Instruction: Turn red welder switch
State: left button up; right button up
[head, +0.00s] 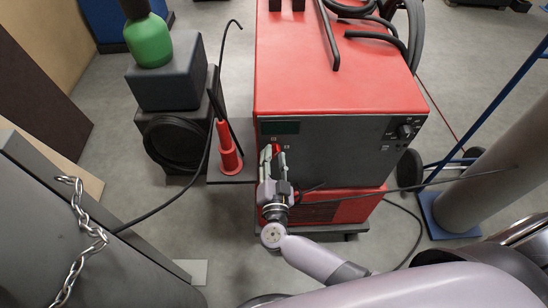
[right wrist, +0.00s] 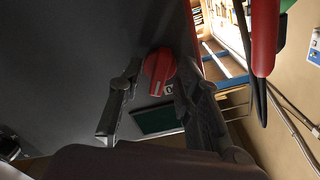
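The red switch (head: 276,149) is on the dark front panel of the red welder (head: 335,65), near the panel's left edge. In the right wrist view the switch (right wrist: 159,65) is a round red knob with a raised grip bar. My right gripper (head: 272,160) is at the panel, with its fingertips at the switch. In the right wrist view the right gripper (right wrist: 160,72) is open, one finger on each side of the knob. A gap shows on the left finger's side; contact on the other side is unclear. My left gripper is not in view.
A black knob (head: 404,131) sits on the panel's right. A red torch holder (head: 228,150) stands left of the welder, beside a dark box with a green bottle (head: 149,42). Cables cross the floor. A grey post on a blue base (head: 450,215) stands at the right.

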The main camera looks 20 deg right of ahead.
grip_shut()
dwell(0.4)
